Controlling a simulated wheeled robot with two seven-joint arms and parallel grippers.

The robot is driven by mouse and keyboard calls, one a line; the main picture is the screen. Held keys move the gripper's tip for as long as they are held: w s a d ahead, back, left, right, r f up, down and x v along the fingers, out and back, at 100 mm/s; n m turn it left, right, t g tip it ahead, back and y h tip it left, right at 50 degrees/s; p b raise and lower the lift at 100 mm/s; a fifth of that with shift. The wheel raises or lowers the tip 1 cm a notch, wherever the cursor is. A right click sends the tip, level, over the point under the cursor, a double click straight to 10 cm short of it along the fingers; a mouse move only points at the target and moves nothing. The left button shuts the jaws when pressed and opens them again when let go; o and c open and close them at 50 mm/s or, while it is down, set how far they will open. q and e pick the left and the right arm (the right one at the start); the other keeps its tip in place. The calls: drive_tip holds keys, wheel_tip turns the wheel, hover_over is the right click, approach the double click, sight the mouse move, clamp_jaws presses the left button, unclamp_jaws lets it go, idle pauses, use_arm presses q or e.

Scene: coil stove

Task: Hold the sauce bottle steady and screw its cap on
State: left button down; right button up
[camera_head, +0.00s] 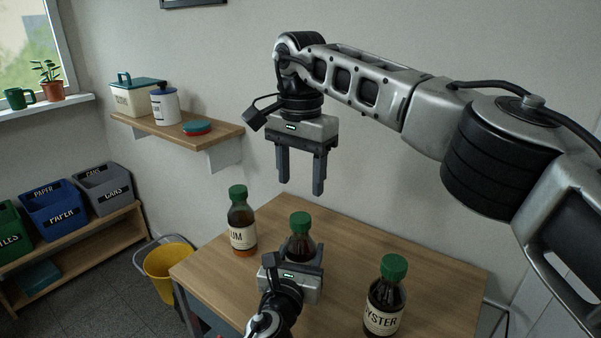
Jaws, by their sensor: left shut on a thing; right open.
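The sauce bottle (300,246) stands in the middle of the table, dark with a green cap (300,220) sitting on its top. Whether the cap is tight cannot be told. My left gripper (302,254) comes from the front and is shut on this bottle around its body; the gripper hides the bottle's lower part. My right gripper (300,187) hangs above and behind, pointing down with its fingers apart, open and empty, clear of the cap.
A capped bottle with a label ending in "UM" (241,222) stands to the left, and one labelled "YSTER" (384,298) stands front right. The wooden table (430,262) has free room at the right and back. A wall shelf (160,128) and yellow bucket (165,262) are left.

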sight(300, 217)
drive_tip(key=shift+f, duration=4)
drive_tip(key=c, duration=1)
